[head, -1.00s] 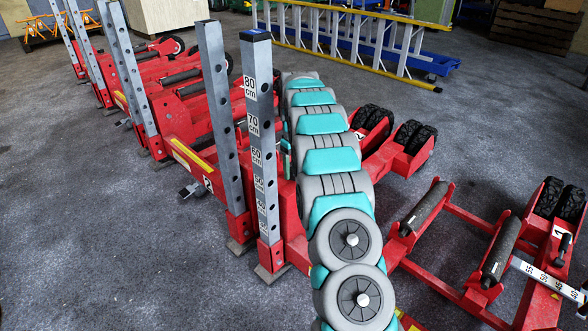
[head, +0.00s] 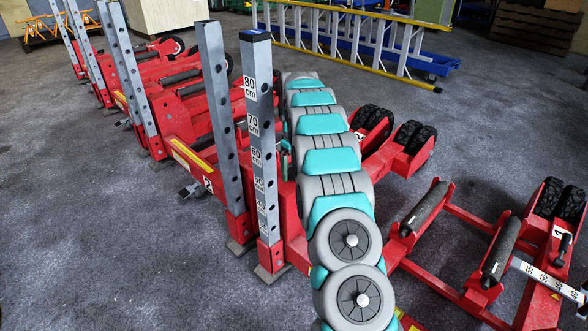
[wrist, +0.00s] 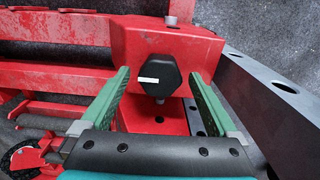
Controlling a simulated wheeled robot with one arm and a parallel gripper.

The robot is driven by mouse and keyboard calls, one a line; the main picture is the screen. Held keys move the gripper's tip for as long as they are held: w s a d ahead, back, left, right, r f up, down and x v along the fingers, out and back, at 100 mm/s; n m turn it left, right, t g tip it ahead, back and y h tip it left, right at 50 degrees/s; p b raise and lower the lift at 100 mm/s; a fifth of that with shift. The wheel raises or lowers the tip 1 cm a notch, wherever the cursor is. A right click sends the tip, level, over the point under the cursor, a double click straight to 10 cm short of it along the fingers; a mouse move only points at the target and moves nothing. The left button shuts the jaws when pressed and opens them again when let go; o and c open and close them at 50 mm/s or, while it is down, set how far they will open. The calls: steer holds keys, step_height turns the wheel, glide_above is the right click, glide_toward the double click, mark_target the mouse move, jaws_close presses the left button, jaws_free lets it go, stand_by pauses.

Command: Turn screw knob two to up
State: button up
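A black, many-sided screw knob (wrist: 158,74) with a small white label sits on a red block of the trolley jack (wrist: 205,45) in the wrist view. My gripper (wrist: 159,76) is open, with one green finger on each side of the knob and a gap visible on both sides. It holds nothing. I cannot tell how deep the fingertips reach along the knob. In the head view my own arm hides the knob and most of the gripper. The red jack marked 2 (head: 208,185) stands beside my arm.
A grey upright post with a height scale (head: 258,140) stands close to the left of my arm. Another red jack (head: 480,240) lies at the right. Grey floor is clear at the front left.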

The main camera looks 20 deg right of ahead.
step_height(320, 180, up, 7)
steer(key=shift+r, duration=0.4)
stand_by(0.4)
steer(key=shift+s, duration=0.15)
